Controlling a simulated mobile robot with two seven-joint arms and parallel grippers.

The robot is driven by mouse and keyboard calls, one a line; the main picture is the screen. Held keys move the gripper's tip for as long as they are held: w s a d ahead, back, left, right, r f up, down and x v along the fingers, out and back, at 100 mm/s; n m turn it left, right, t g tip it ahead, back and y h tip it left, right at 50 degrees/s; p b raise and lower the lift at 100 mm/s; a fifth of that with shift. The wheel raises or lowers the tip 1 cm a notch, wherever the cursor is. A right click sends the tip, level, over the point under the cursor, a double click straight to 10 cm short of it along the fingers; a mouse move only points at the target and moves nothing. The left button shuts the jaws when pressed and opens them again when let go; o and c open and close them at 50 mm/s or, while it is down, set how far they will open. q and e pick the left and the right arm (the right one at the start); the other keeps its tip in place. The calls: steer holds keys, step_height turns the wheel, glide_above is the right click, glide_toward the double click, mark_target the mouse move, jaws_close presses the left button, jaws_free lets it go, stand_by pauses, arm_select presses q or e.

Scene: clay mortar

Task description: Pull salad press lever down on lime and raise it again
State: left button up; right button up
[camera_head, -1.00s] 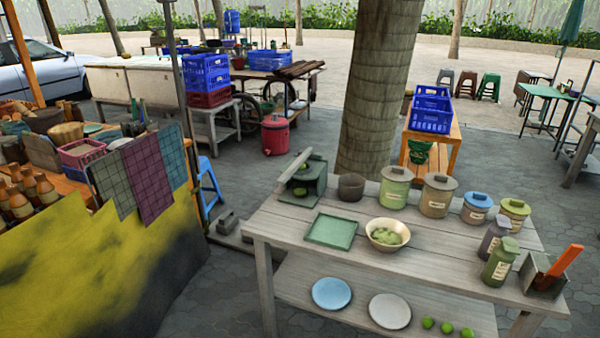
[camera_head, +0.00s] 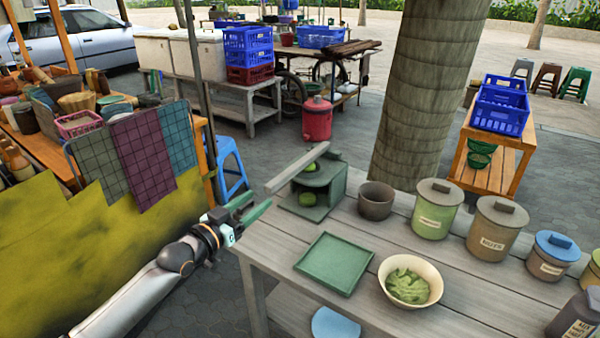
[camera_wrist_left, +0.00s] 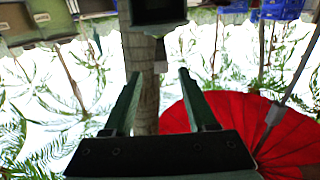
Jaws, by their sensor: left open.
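The salad press (camera_head: 327,182) is a dark green box at the table's far left corner. Its grey lever (camera_head: 297,168) is a long bar, raised and slanting above the press. A green lime (camera_head: 307,199) sits low in the press opening, and another green piece (camera_head: 312,167) shows near the top under the lever. My left gripper (camera_head: 261,199) is open, with green fingers, left of the press and below the lever's end, apart from both. In the left wrist view the open fingers (camera_wrist_left: 160,73) have nothing between them. My right gripper is not in view.
A green tray (camera_head: 334,264), a bowl of green mash (camera_head: 410,282), a dark cup (camera_head: 376,200) and several lidded jars (camera_head: 437,209) stand on the grey wooden table (camera_head: 278,250). A pole and a cloth-hung stall (camera_head: 140,158) are left of the press.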

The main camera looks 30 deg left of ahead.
mark_target(285, 173)
arm_select(q)
steer(key=shift+w+r, duration=0.3)
steer(key=shift+w, duration=0.5)
steer(key=w, duration=0.3)
steer(key=w+b, duration=0.1)
steer(key=w, duration=0.7)
steer(key=shift+d+f+b, duration=0.1)
steer(key=shift+d+b, duration=0.25)
steer(key=shift+d, duration=0.05)
jaws_close()
stand_by(0.5)
